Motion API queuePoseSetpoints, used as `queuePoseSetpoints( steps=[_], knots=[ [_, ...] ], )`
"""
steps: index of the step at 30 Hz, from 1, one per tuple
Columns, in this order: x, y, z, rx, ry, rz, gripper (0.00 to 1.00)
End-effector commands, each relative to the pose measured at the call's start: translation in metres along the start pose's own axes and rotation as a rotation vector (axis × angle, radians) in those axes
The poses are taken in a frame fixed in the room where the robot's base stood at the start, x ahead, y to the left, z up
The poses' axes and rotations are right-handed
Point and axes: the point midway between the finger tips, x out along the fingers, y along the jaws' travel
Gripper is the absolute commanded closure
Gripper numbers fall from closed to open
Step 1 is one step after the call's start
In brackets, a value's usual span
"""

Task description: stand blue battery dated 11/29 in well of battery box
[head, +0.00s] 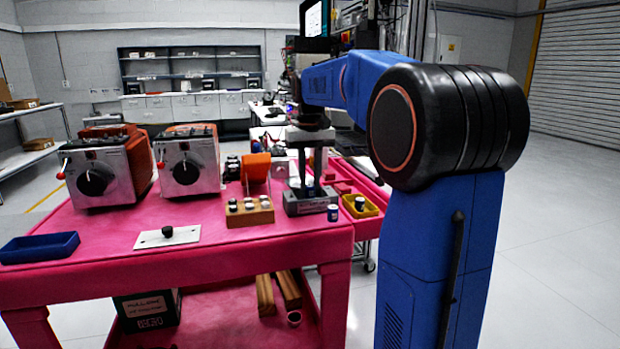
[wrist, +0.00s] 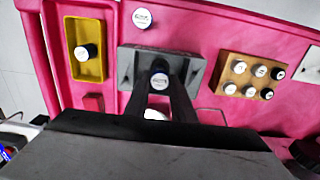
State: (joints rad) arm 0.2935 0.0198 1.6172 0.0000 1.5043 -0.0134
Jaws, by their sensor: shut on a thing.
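My gripper (head: 309,191) points straight down at the grey battery box (head: 296,209) and is shut on a blue battery with a white top (wrist: 159,79). In the wrist view the battery sits between my fingertips (wrist: 160,88), over the middle of the battery box (wrist: 126,68). The fingers hide much of the battery and the well, so I cannot tell how far it is inside. Its date is too small to read. Another blue, white-topped battery (head: 333,212) stands on the table beside the box; it also shows in the wrist view (wrist: 141,18).
A yellow tray (head: 371,210) with one battery stands right of the box. A wooden block (head: 250,217) with several batteries stands left. An orange panel (head: 255,167) rises behind it. A white plate with a black knob (head: 167,237) and a blue tray (head: 40,248) lie farther left.

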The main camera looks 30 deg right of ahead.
Motion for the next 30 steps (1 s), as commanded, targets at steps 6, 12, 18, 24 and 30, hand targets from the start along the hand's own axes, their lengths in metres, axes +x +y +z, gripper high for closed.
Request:
queuePoseSetpoints(
  steps=[6,12,18,24,30],
  knots=[
    [0.005,0.000,0.000,0.000,-0.001,0.000,0.94],
    [0.010,0.000,0.000,0.000,-0.001,0.000,0.94],
    [0.015,0.000,0.000,0.000,0.000,0.000,0.94],
    [0.020,0.000,0.000,0.000,-0.001,0.000,0.94],
    [0.024,0.000,0.000,0.000,-0.001,0.000,0.94]
  ],
)
